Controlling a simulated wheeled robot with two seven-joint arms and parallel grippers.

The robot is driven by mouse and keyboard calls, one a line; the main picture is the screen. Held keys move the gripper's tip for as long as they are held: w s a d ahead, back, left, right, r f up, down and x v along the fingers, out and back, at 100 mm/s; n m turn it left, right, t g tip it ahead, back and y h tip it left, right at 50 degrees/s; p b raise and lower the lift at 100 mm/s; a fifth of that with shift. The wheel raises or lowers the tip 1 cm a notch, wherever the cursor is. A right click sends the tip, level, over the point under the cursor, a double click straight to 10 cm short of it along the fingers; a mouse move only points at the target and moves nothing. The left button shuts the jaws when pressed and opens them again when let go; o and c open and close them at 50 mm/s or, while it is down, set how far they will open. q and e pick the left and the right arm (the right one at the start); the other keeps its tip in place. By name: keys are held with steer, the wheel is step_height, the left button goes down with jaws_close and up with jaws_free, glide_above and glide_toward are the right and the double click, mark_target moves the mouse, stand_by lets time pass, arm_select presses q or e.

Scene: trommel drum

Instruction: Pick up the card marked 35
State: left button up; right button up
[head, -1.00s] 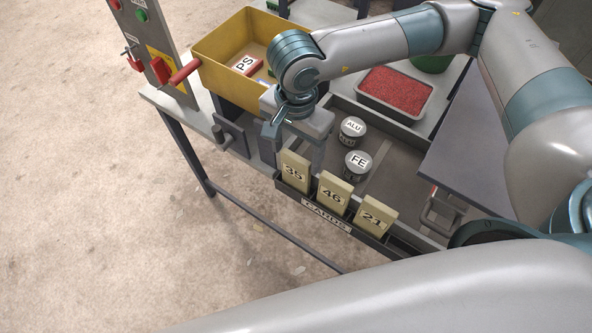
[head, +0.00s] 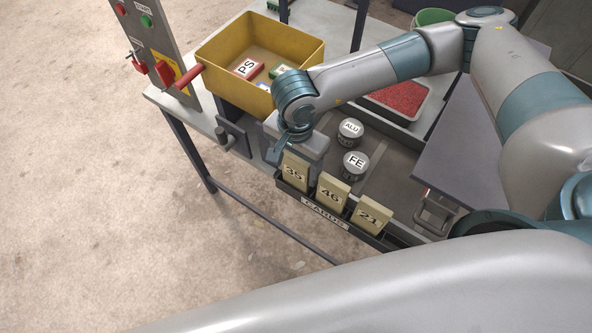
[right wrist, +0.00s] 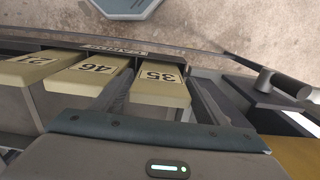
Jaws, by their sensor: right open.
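The card marked 35 (head: 294,172) is a beige block standing upright in the cards rack (head: 325,214), leftmost of three. In the right wrist view the same card (right wrist: 160,88) lies between the two fingers. My right gripper (head: 285,160) is open, pointing down at the card, with a finger on either side of it; whether they touch it I cannot tell. The cards marked 46 (head: 332,192) and 21 (head: 370,215) stand to its right in the head view. My left gripper is not in view; a large pale arm part of mine crosses the bottom.
Tins marked ALU (head: 350,131) and FE (head: 354,165) stand behind the rack. A yellow bin (head: 225,83) with labelled blocks is at the back left. A red granule tray (head: 400,103) is behind.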

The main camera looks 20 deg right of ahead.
steer(key=shift+f, duration=0.3)
steer(key=c, duration=0.8)
steer(key=shift+c, duration=0.2)
steer(key=shift+r, duration=0.15)
steer(key=shift+r+b, duration=0.4)
steer(key=shift+r, duration=0.2)
step_height(320, 180, up, 17)
steer(key=b, duration=0.5)
steer(key=shift+f, duration=0.2)
